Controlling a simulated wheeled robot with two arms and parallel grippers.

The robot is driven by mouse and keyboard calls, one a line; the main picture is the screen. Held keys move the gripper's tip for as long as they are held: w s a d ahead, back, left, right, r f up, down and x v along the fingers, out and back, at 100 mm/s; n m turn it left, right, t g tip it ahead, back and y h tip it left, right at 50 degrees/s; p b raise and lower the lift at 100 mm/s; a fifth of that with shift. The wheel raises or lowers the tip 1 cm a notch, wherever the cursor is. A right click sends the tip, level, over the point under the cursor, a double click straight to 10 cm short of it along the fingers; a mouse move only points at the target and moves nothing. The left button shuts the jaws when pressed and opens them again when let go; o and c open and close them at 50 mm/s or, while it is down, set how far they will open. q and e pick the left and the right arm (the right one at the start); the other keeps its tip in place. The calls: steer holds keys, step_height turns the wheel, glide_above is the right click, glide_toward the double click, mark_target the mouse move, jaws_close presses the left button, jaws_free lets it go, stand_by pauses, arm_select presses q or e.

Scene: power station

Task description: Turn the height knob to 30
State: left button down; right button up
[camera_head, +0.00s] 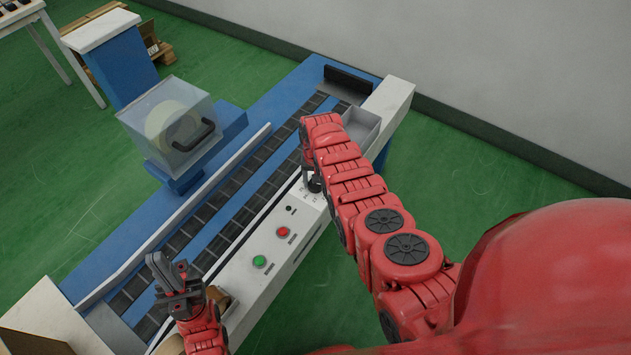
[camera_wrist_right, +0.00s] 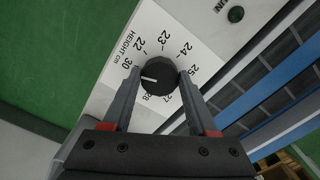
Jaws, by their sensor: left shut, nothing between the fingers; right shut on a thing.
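The height knob (camera_wrist_right: 160,71) is a round black knob on the white panel, ringed by printed numbers and the label HEIGHT cm. My right gripper (camera_wrist_right: 158,82) is shut on it, one finger on each side. The spot between those two numbers is hidden behind a finger. In the head view my right gripper (camera_head: 313,184) is mostly hidden by its own arm at the panel's upper end. My left gripper (camera_head: 180,284) is shut and empty, over the machine's near left end.
A grey tray (camera_head: 361,127) sits beyond my right arm.

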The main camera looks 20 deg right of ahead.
stand_by(0.3)
steer(key=o, duration=1.4)
steer(key=shift+r, duration=0.1)
steer(key=shift+r+p, duration=0.4)
steer(key=shift+r, duration=0.5)
step_height(320, 180, up, 9)
step_height(320, 180, up, 6)
steer(key=r+p, duration=0.1)
steer(key=p, duration=0.2)
glide_above(316, 184)
steer(key=shift+w+f, duration=0.1)
steer(key=shift+f, duration=0.2)
steer(key=shift+a, duration=0.1)
